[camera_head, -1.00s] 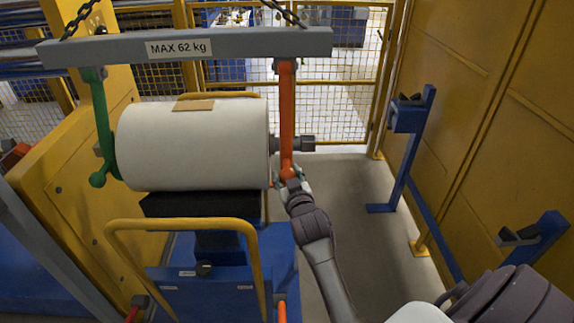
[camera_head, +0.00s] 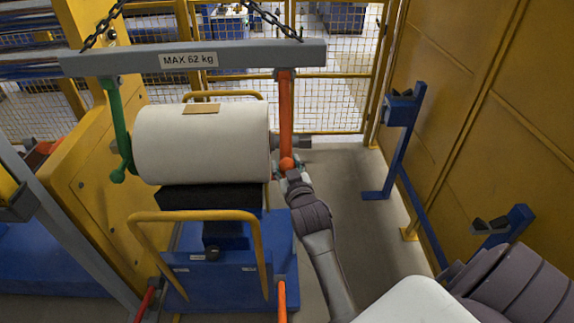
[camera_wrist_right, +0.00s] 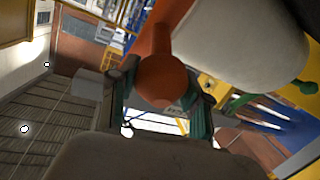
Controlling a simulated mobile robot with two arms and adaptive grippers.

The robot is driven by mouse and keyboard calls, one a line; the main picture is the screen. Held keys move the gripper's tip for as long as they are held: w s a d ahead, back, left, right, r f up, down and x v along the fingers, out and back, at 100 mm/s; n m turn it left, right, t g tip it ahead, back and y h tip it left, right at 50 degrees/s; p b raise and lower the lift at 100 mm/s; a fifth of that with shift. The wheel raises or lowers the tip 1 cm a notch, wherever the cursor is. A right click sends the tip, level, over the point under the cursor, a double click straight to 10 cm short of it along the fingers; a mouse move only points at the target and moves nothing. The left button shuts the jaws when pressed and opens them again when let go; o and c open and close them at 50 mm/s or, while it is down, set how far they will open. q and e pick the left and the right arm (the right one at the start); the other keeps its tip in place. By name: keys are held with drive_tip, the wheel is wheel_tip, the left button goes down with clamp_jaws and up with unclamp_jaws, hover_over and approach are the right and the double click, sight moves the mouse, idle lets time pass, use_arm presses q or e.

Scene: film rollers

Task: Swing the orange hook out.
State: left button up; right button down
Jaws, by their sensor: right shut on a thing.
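The orange hook (camera_head: 286,115) hangs from the right end of a grey beam (camera_head: 240,57) marked MAX 62 kg, beside the right end of the white film roller (camera_head: 205,145). My right gripper (camera_head: 288,176) is shut on the ball at the hook's lower end. In the right wrist view the orange ball (camera_wrist_right: 162,80) shows between the fingers (camera_wrist_right: 165,112). The green hook (camera_head: 119,125) hangs at the beam's left end, beside the roller's left end. The roller lies on a black support (camera_head: 208,196) of a blue cart. My left gripper is out of view.
The blue cart (camera_head: 230,280) with a yellow handle (camera_head: 196,215) stands below the roller. Blue brackets (camera_head: 402,140) stand along the yellow wall at right. Grey floor (camera_head: 345,190) is free between the cart and the brackets. Chains (camera_head: 270,18) hold the beam.

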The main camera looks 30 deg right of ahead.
drive_tip(key=shift+w+r, duration=0.1)
drive_tip(key=shift+r, duration=0.25)
drive_tip(key=c, duration=0.7)
unclamp_jaws()
drive_tip(key=shift+o, duration=0.9)
drive_tip(key=shift+f, duration=0.15)
drive_tip(key=v, duration=0.7)
drive_tip(key=shift+s, duration=0.3)
drive_tip(key=shift+a, duration=0.1)
